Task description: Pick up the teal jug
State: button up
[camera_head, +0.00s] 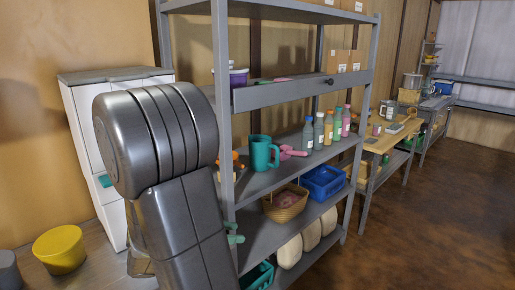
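The teal jug (260,153) stands upright on the middle shelf (262,184) of the grey rack, near its left end. Its handle points to the right. A pink object (290,152) lies close to its right side, and a small orange thing shows to its left behind the rack post. My arm fills the left foreground, left of the jug and apart from it in the picture. My gripper is not in view, so its state is hidden.
Several bottles (308,134) stand right of the jug. Below are a wicker basket (285,205) and a blue crate (323,182). The front rack post (222,110) rises left of the jug. A yellow bucket (59,250) is at lower left. The brown floor (430,215) at right is clear.

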aim_at(260, 146)
jog(key=i+l+u, duration=0.25)
jog(key=l, duration=0.35)
jog(key=i+l+u, duration=0.1)
jog(key=i+l, duration=0.2)
jog(key=i+l+u, duration=0.1)
jog(key=l, duration=0.25)
jog(key=i+l+u, duration=0.1)
jog(key=l, duration=0.25)
jog(key=i+l+u, duration=0.15)
jog(key=l, duration=0.2)
jog(key=i+l, duration=0.15)
jog(key=i, duration=0.15)
jog(key=i+l+u, duration=0.1)
jog(key=i, duration=0.25)
